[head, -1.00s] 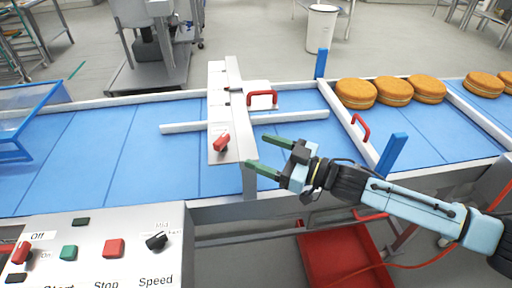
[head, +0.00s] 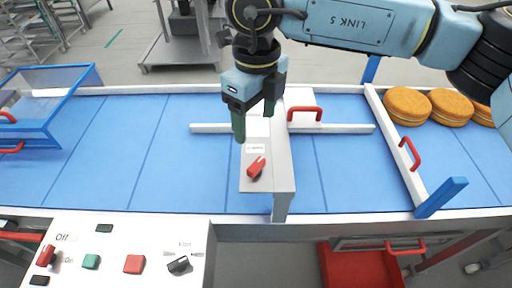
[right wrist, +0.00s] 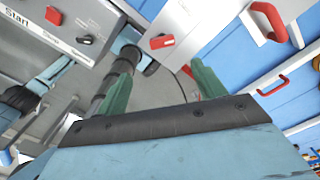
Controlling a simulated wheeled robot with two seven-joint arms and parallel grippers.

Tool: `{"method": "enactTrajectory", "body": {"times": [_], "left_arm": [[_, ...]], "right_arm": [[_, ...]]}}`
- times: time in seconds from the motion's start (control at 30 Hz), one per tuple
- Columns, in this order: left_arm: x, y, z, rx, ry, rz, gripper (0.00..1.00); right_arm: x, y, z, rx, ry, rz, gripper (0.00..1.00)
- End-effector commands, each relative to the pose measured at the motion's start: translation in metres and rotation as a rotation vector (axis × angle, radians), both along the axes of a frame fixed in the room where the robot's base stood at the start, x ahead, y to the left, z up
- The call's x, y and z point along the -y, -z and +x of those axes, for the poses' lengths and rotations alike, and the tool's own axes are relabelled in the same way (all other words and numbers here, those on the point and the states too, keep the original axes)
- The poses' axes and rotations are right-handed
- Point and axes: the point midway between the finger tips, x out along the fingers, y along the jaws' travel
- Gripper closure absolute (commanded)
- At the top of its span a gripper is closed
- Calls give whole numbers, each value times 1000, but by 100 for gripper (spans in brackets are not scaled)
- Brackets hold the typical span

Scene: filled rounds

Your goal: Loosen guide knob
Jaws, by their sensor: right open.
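The red guide knob (head: 257,168) sits on the near part of the pale guide bracket plate (head: 279,178) across the blue conveyor. My right gripper (head: 253,127) comes down from above with its green fingers apart and empty. In the head view its fingers are just beyond the knob and appear above the plate. In the right wrist view, the open fingers (right wrist: 160,64) frame a red knob (right wrist: 160,42) that lies farther off, with no contact visible. The knob's underside is hidden. My left gripper is in neither view.
A white guide rail (head: 345,128) runs under the bracket, with a red handle (head: 304,112) beside it. Filled rounds (head: 408,105) stand at the right behind a divider. A control panel (head: 115,262) is at front left. A blue post (head: 441,198) rises at the near edge.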

Motion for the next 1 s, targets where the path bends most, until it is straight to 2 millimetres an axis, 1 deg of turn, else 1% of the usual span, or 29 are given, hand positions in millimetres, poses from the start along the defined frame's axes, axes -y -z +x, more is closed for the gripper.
{"method": "enactTrajectory", "body": {"times": [0.07, 0.17, 0.27, 0.5, 0.6, 0.7, 0.8, 1.0], "left_arm": [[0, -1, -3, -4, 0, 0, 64], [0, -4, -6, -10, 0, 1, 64], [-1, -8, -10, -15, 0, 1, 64], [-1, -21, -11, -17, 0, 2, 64], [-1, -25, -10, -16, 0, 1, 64], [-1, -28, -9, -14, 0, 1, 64], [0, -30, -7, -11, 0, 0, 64], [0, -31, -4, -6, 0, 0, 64]], "right_arm": [[2, 1, 2, 17, -4, -20, 31], [2, 12, 2, 15, -3, -20, 31], [2, 29, 2, 13, -3, -20, 31], [2, 80, 1, 12, -1, -18, 31], [2, 99, 2, 12, 0, -16, 31], [2, 114, 2, 13, 0, -16, 31], [2, 124, 2, 13, 0, -15, 31], [2, 132, 2, 15, -2, -15, 31]]}}
